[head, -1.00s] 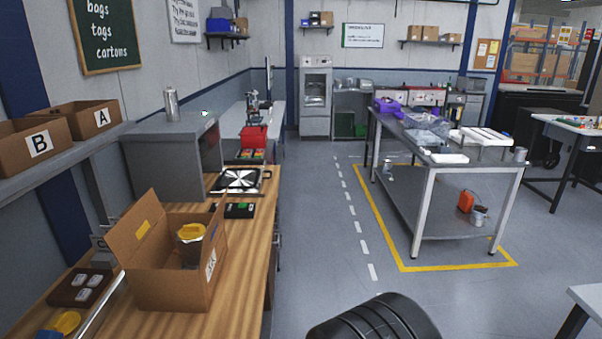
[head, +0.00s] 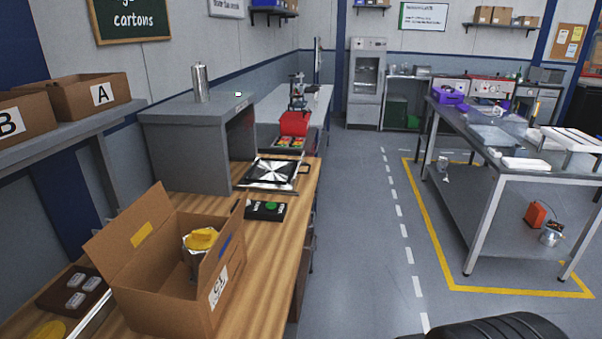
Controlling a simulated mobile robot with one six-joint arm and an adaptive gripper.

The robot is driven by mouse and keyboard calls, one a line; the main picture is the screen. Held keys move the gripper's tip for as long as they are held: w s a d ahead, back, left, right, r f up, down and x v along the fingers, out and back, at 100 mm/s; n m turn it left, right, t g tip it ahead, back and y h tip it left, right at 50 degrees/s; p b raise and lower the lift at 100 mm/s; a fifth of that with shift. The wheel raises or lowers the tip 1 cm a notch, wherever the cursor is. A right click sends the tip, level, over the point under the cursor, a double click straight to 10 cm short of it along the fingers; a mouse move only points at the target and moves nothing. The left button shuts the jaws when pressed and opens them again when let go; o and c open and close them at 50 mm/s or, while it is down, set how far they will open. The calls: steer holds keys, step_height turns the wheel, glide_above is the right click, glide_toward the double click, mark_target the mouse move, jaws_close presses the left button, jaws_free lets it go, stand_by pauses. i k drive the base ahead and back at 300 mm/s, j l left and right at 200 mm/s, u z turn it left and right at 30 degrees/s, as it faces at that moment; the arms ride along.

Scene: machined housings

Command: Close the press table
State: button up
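The press is a grey housing (head: 188,150) with an open front on the wooden bench. Its table, a flat silver plate with a dark rim (head: 272,173), sticks out of the opening on the right, with a handle at its outer end. The plate looks bare. A black button box (head: 265,210) with a green button lies on the bench in front of it. My gripper is out of view; only a dark rounded part of my own body shows at the bottom edge.
An open cardboard box (head: 164,290) with a yellow-lidded container (head: 201,240) stands on the near bench (head: 262,265). Bins stand on the left shelf. A metal table (head: 545,173) stands inside a yellow floor line on the right. The floor between is clear.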

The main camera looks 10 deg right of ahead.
mark_target(265, 173)
steer(key=i+l, duration=0.2)
steer(key=i, duration=0.65)
steer(key=i+l+z, duration=0.1)
steer(key=i, duration=0.7)
steer(key=i+l, duration=0.15)
steer(key=i, duration=0.7)
